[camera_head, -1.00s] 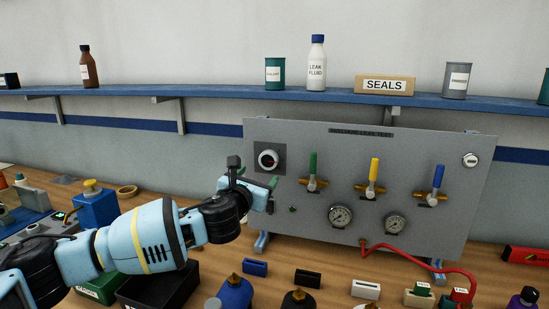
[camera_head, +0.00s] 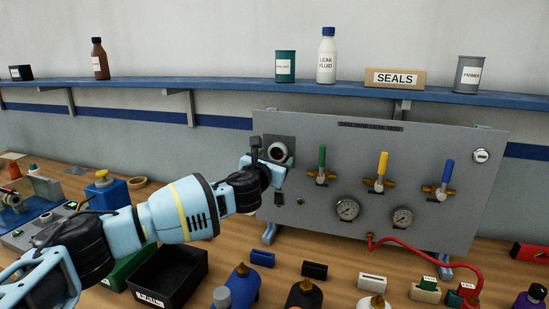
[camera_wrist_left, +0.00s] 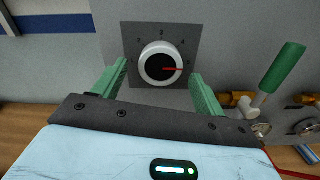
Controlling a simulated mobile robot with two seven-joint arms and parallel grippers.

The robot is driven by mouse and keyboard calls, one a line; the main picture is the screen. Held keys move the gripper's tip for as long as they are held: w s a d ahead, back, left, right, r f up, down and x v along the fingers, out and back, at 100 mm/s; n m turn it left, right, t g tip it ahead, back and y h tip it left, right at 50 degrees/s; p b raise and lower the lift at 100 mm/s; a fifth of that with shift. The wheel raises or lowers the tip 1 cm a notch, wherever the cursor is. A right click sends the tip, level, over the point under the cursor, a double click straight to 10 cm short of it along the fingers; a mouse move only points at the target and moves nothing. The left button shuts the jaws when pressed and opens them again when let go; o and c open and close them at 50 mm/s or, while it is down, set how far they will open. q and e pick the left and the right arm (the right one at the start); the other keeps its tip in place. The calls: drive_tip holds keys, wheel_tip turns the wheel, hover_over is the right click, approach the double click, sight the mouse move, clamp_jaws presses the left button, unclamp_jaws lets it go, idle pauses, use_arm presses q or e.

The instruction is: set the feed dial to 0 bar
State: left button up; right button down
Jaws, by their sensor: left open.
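The feed dial (camera_wrist_left: 161,64) is a round knob with a white rim and black face on a dark square plate on the grey panel (camera_head: 360,140). In the head view the dial (camera_head: 277,152) is partly hidden by my left gripper (camera_head: 268,170). My left gripper is open, its two green fingers (camera_wrist_left: 160,88) spread to either side of the dial's lower part, with no clear contact. My right gripper is not in view.
Green (camera_head: 321,160), yellow (camera_head: 382,165) and blue (camera_head: 447,173) valve levers stand right of the dial, the green one nearest my gripper. Two gauges sit below them. A red hose (camera_head: 425,262) runs along the bench. A black bin (camera_head: 170,275) lies below my arm.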

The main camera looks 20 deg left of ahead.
use_arm(q)
drive_tip(key=shift+w, duration=0.55)
drive_tip(key=c, duration=1)
